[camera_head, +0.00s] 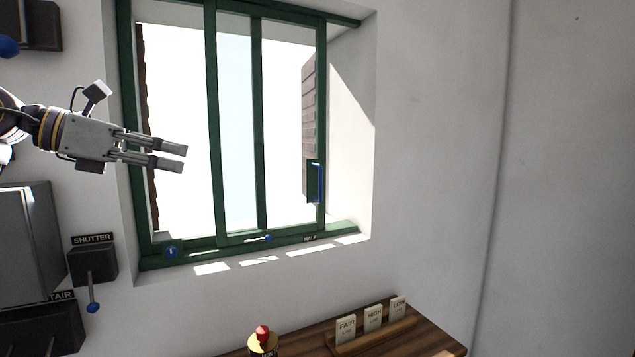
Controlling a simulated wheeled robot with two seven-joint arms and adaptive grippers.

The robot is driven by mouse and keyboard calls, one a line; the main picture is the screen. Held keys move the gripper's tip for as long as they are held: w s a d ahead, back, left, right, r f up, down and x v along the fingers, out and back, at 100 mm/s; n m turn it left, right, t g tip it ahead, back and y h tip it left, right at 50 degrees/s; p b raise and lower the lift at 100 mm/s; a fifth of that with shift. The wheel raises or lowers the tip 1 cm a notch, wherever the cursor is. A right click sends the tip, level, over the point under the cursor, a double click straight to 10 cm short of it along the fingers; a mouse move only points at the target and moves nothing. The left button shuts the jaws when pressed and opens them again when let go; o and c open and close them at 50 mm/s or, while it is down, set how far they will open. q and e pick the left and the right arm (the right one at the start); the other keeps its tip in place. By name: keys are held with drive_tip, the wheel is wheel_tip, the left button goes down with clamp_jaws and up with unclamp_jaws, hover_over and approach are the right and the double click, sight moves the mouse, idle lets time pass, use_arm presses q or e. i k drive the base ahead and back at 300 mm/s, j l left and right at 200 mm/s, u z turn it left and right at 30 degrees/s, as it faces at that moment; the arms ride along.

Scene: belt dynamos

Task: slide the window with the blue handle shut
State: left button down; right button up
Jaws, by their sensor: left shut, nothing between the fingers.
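The green-framed window (211,120) is set in a white wall recess. Its blue handle (319,182) is an upright bar on the green stile at the right side. Two more green uprights stand near the middle, and it is hard to tell which panes hold glass. My left gripper (184,158) reaches in from the left, in front of the window's left part. It is shut with nothing in it, well to the left of the blue handle and not touching it. My right gripper is not in view.
Blue knobs sit on the bottom rail (171,252), near a HALF label (310,239). A SHUTTER lever box (92,263) and other dark boxes are on the left wall. Below, a wooden shelf (437,339) carries FAIR, HIGH and LOW cards and a red-topped item (263,335). The right wall is bare.

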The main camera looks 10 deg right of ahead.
sight(316, 169)
drive_tip(key=i+l, duration=0.9)
drive_tip(key=i, duration=0.15)
